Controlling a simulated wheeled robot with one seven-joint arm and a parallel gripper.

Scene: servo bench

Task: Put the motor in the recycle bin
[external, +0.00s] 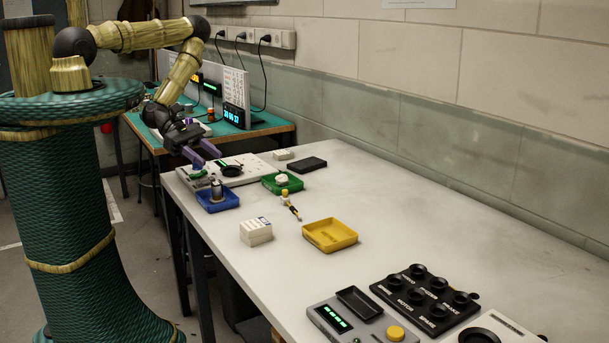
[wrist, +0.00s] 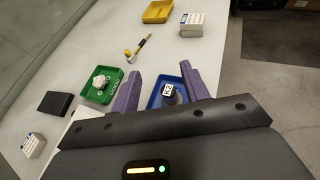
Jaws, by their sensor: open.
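A grey cylinder that looks like the motor (external: 217,189) stands in a blue tray (external: 214,207). In the wrist view the cylinder (wrist: 169,97) carries a white tag that seems to read K2, and it lies between and below my fingers. My gripper (external: 208,158) has purple fingers and hangs above and a little behind the blue tray; in the wrist view its jaws (wrist: 160,72) are apart with nothing between the tips. A yellow tray (external: 331,247) stands empty nearer the camera. A green tray (external: 270,186) holds a white piece (external: 281,179). I cannot read which tray is the recycle bin.
A white box (external: 256,232) stands beside the yellow tray. A yellow and black tool (external: 291,206) lies between the trays. A black box (external: 307,164) lies near the wall. A labelled black holder (external: 425,297) and a display unit (external: 345,318) stand at the near end. The table's middle right is clear.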

